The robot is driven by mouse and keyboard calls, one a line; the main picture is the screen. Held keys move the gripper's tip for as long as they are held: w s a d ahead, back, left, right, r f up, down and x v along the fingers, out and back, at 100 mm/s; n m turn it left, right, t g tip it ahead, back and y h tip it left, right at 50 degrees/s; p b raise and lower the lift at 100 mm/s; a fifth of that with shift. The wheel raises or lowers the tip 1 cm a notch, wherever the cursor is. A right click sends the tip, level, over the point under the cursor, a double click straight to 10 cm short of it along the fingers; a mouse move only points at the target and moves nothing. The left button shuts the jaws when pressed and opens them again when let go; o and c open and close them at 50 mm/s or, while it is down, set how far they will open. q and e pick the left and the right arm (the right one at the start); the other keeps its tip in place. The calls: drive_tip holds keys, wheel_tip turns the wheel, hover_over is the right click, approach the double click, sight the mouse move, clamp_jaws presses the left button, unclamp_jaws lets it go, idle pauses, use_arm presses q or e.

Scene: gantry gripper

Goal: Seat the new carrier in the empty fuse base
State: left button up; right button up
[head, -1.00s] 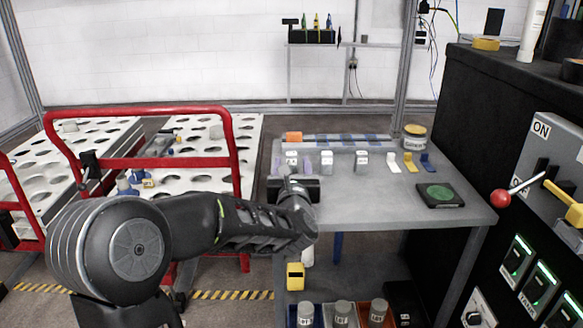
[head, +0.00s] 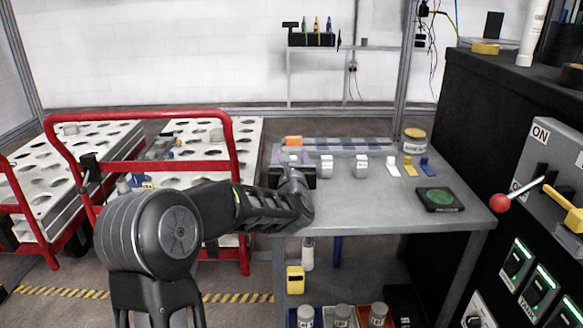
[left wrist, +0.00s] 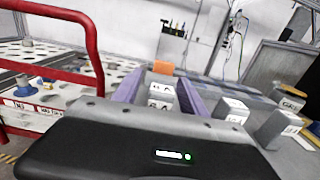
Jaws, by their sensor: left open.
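Grey blocks with white labelled tops, which look like carriers, stand in a row on the grey table. The leftmost block (left wrist: 161,94) stands between the two purple fingers of my left gripper (left wrist: 160,92) in the left wrist view. The fingers are open, with one on each side of it; I cannot tell whether they touch it. In the head view my left gripper (head: 293,161) is at the table's left part and partly hides this block. The middle block (head: 326,166) and right block (head: 361,166) stand free. An empty fuse base cannot be made out clearly. My right gripper is not in view.
White, yellow (head: 410,167) and blue clips lie right of the blocks, near a green round pad (head: 439,198) and a jar (head: 414,140). A dark cabinet with a red-knobbed lever (head: 500,203) and green-lit units (head: 517,260) stands at right. A red-railed cart (head: 140,113) is at left.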

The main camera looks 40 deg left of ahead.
use_arm(q)
drive_tip(key=shift+c, duration=0.4)
clamp_jaws()
idle(0.6)
